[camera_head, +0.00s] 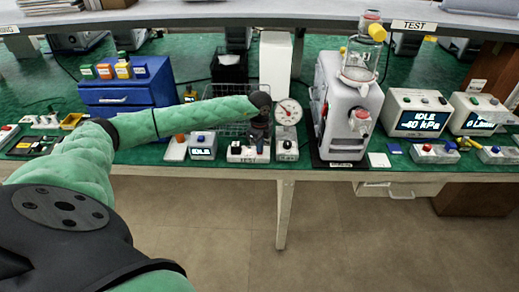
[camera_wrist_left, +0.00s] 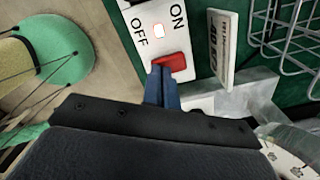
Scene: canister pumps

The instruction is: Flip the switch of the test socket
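The test socket (camera_wrist_left: 160,25) shows in the left wrist view as a white panel marked ON and OFF, with a small lit square between the words. Its red switch (camera_wrist_left: 170,63) sits just below them. My left gripper (camera_wrist_left: 162,75) has its blue fingers together with nothing between them. The fingertips are right at the near edge of the red switch; I cannot tell whether they touch it. In the head view the socket (camera_head: 236,154) stands at the table's front edge, partly hidden by my left gripper (camera_head: 259,140), which points down over it. My right gripper is not in view.
A wire basket (camera_wrist_left: 290,35) is close behind. A grey pump (camera_head: 340,110) stands further right, a blue drawer unit (camera_head: 120,97) further left.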

